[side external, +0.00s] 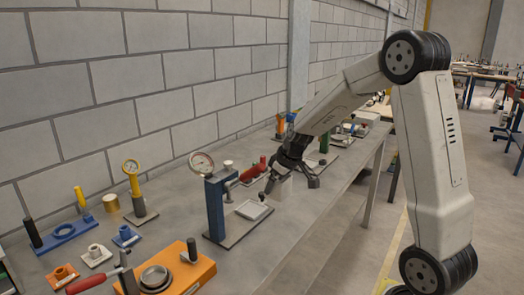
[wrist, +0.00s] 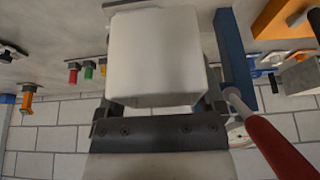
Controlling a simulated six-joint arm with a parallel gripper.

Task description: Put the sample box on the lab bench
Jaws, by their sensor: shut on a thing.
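The sample box, a plain white block (wrist: 155,55), fills the upper middle of the wrist view between my fingers. My gripper is shut on the box and points down over the lab bench (side external: 330,196). The box is just right of and behind a blue-post stand with a white square tray (side external: 254,210). I cannot tell whether the box's underside touches the bench.
The blue post (side external: 216,208) with a dial gauge (side external: 202,163) stands close left of my gripper. A red-handled tool (side external: 253,170) lies behind. An orange block (side external: 188,273) and several small fixtures crowd the left. The bench strip along the front right edge is bare.

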